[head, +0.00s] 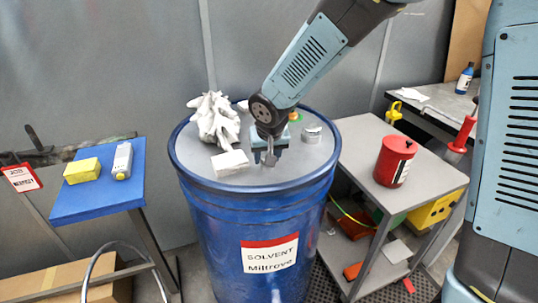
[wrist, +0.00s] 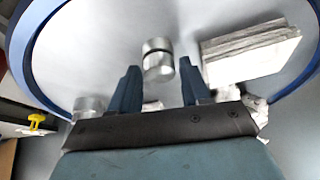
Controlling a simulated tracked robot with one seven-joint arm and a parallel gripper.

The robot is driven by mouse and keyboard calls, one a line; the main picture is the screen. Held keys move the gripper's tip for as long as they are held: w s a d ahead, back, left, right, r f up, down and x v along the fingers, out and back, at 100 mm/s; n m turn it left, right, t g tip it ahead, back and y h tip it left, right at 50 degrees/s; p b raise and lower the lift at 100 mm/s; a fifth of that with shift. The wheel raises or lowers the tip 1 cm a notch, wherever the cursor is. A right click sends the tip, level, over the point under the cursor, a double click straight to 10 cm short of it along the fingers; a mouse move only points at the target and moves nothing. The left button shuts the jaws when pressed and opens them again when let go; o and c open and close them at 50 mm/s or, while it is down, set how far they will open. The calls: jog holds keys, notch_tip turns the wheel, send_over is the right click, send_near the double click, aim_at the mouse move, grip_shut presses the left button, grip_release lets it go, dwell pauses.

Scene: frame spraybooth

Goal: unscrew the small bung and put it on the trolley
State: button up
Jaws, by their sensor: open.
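The blue solvent drum (head: 262,200) stands upright with a grey lid. My gripper (head: 268,158) is low over the lid, pointing down, with its jaws open. In the wrist view a small silver bung (wrist: 158,60) on the lid shows between the two blue fingers of my gripper (wrist: 160,78), with space on either side. In the head view the gripper hides most of this bung. A larger silver cap (head: 311,133) sits on the lid to the right; it also shows in the wrist view (wrist: 88,106). The grey trolley (head: 435,180) stands right of the drum.
A white block (head: 230,163) and crumpled white rags (head: 214,120) lie on the lid left of the gripper. A red can (head: 394,161) stands on the trolley top, with bare room around it. A blue table (head: 98,200) at left holds a yellow block and a bottle.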

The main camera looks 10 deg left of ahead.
jog(key=shift+a+m+t+h, duration=0.15)
jog(key=shift+m+h, duration=0.25)
jog(key=shift+m, duration=0.6)
jog(key=shift+m+t+h, duration=0.15)
jog(key=shift+m+h, duration=0.25)
jog(key=shift+m, duration=0.6)
jog(key=shift+m+h, duration=0.6)
jog(key=shift+m, duration=1.1)
jog(key=c, duration=0.7)
jog(key=n+y, duration=0.1)
jog(key=n, duration=0.3)
jog(key=shift+n+y, duration=0.4)
jog(key=shift+d+n, duration=0.2)
jog(key=shift+n, duration=0.2)
jog(key=shift+n+g+y, duration=0.4)
jog(key=shift+n+y, duration=0.4)
jog(key=shift+n, duration=1.1)
